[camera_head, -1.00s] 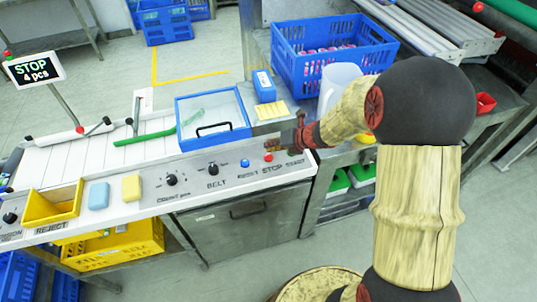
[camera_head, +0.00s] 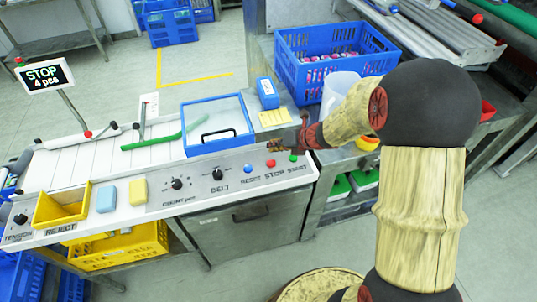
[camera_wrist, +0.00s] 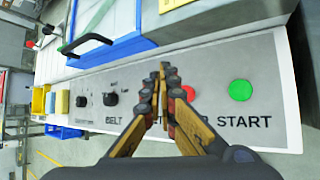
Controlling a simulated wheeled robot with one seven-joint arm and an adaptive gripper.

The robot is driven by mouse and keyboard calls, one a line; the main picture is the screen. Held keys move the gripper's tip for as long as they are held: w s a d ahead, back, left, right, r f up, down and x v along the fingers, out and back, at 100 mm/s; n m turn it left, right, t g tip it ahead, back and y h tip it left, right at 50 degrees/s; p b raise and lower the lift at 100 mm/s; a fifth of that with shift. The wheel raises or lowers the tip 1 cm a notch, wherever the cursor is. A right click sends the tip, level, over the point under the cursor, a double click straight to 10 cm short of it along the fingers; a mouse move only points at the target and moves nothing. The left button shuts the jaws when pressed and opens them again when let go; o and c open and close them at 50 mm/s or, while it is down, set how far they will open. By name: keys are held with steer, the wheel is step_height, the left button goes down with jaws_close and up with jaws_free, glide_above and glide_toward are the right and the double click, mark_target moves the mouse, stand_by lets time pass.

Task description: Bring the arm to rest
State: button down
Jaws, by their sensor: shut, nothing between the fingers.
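My gripper (camera_head: 274,146) is above the right end of the control panel (camera_head: 208,187), apart from any object it could hold. In the wrist view my gripper (camera_wrist: 163,72) has its fingertips together with nothing between them. The fingers cover part of the panel, including the RESET button and part of the red STOP button (camera_wrist: 188,93). The green START button (camera_wrist: 240,90) is uncovered to their right. In the head view the blue RESET button (camera_head: 248,168), red STOP button and green START button (camera_head: 293,158) all show. My arm reaches in from the right.
A blue-framed clear lid (camera_head: 217,124) with a black handle sits behind the panel. A blue crate (camera_head: 335,60) and a white jug (camera_head: 337,92) stand near my forearm. A yellow REJECT bin (camera_head: 62,205) is at left. A sign (camera_head: 45,76) reads "STOP 4 pcs".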

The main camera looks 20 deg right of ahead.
steer(key=shift+s+a+n, duration=0.15)
steer(key=shift+a+n, duration=0.05)
steer(key=shift+n, duration=0.9)
steer(key=s+n, duration=0.1)
steer(key=n, duration=0.1)
steer(key=s+a+f+n+g, duration=0.1)
steer(key=s+n, duration=0.1)
steer(key=s+a+n+g, duration=0.1)
steer(key=s+n, duration=0.1)
steer(key=n, duration=0.1)
steer(key=shift+a+f+y, duration=0.1)
steer(key=shift+f+y, duration=0.2)
steer(key=shift+y, duration=0.1)
steer(key=s+r+n+g+h, duration=0.1)
steer(key=s+r+n+g, duration=0.1)
steer(key=s+r+n, duration=0.55)
steer(key=s+r+n+g+h, duration=0.2)
steer(key=s+r+n, duration=0.1)
steer(key=s+n, duration=0.85)
steer(key=s+d+r+n+t+h, duration=0.2)
steer(key=s+r+n, duration=0.4)
steer(key=r+n, duration=0.3)
step_height(320, 180, up, 4)
steer(key=shift+f+n+t+h, duration=0.1)
steer(key=shift+n+t+h, duration=0.2)
steer(key=shift+t+h, duration=0.55)
steer(key=shift+t+y, duration=0.25)
